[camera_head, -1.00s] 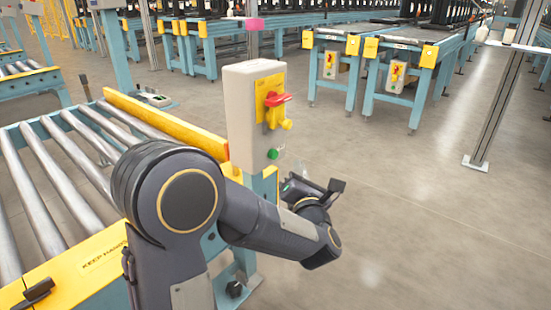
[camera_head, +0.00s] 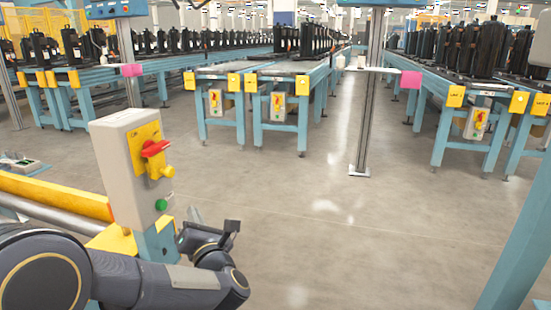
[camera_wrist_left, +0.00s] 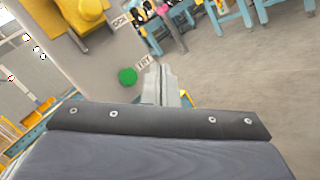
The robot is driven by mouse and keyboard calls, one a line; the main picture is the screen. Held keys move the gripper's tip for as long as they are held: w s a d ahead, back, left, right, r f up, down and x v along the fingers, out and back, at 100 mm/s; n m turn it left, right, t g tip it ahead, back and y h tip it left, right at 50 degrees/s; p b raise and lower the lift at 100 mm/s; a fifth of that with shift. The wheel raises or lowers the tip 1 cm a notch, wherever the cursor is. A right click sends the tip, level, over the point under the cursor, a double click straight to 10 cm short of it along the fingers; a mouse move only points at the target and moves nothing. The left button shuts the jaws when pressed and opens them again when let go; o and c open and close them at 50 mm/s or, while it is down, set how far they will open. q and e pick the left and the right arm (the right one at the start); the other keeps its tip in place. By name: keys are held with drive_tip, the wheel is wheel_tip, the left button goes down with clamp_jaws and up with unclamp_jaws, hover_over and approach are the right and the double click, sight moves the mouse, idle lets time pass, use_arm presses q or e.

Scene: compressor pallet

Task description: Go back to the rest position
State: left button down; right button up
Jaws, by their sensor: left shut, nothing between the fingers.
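My left arm comes in at the lower left of the head view, and its gripper (camera_head: 215,236) sits just right of the control box (camera_head: 130,172). The box is grey, with a red switch handle on a yellow plate and a green button (camera_head: 161,204). In the left wrist view my left gripper (camera_wrist_left: 161,84) is shut and empty. The green button also shows there (camera_wrist_left: 127,76), left of the fingers, and the fingers look apart from it. My right gripper is not in view.
A roller conveyor with a yellow rail (camera_head: 55,196) lies at the left. Conveyor tables (camera_head: 265,78) with black compressors stand at the back. A metal post (camera_head: 366,110) stands mid-floor and a blue post (camera_head: 518,250) at the right. The grey floor between is clear.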

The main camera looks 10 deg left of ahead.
use_arm(q)
drive_tip(key=s+d+f+m+g+h+p, duration=0.1)
drive_tip(key=s+d+m+h, duration=0.35)
drive_tip(key=m+h, duration=0.5)
drive_tip(key=s+d+f+m+g+h+p, duration=0.1)
drive_tip(key=s+d+m+h, duration=0.4)
drive_tip(key=m, duration=0.8)
drive_tip(key=s+f+m+g+h+p, duration=0.1)
drive_tip(key=s+f+m+g, duration=0.25)
drive_tip(key=s+m, duration=0.4)
drive_tip(key=s+f+m+g+h+p, duration=0.15)
drive_tip(key=s+m+g, duration=0.3)
drive_tip(key=s, duration=0.65)
wheel_tip(320, 180, up, 37)
drive_tip(key=p, duration=3.6)
drive_tip(key=shift+f+t+y+p, duration=0.2)
drive_tip(key=shift+t+y+p, duration=0.1)
drive_tip(key=shift+p, duration=0.05)
drive_tip(key=shift+w+m, duration=0.1)
drive_tip(key=shift+m, duration=0.15)
